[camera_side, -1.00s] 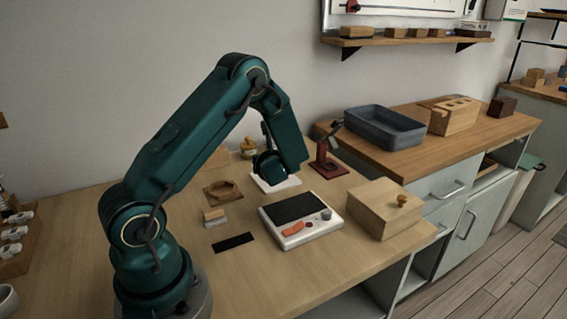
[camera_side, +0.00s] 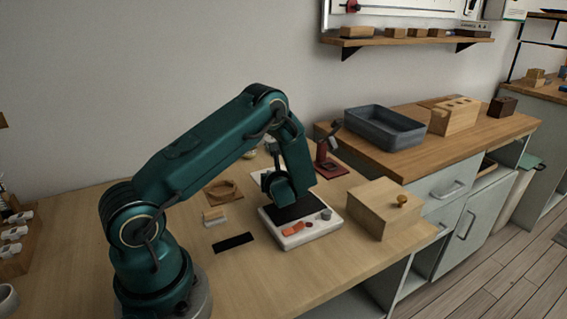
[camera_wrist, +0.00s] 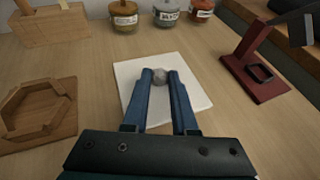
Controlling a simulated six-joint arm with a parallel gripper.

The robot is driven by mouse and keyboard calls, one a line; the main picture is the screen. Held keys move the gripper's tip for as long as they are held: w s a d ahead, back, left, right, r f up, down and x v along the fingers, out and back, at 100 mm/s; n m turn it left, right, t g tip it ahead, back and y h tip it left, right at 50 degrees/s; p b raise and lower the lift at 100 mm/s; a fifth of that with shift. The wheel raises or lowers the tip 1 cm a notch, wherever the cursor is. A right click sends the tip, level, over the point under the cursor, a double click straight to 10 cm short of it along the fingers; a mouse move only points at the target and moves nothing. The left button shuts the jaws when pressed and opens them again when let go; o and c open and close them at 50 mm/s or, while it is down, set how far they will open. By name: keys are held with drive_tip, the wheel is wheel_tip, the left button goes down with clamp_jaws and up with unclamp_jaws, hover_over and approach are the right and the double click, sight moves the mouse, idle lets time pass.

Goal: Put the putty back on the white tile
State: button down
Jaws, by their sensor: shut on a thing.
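The putty is a small grey ball (camera_wrist: 159,76) between the fingertips of my gripper (camera_wrist: 160,78) in the wrist view. The fingers are shut on it. The white tile (camera_wrist: 197,98) lies flat on the table beyond and below the fingers in that view, its middle covered by them. In the side view my gripper (camera_side: 287,200) is low in front of the tile, by the dark pad of a white device. It hides most of the tile, and the putty cannot be made out there. I cannot tell the putty's exact height.
The white device (camera_side: 300,235) has a dark pad, a red part and a knob. A wooden box (camera_side: 382,207) stands to its right. A dark red stand (camera_wrist: 253,78) is right of the tile, a wooden octagonal holder (camera_wrist: 38,115) left. Several jars (camera_wrist: 124,14) stand behind.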

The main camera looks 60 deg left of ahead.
drive_tip(key=c, duration=0.7)
unclamp_jaws()
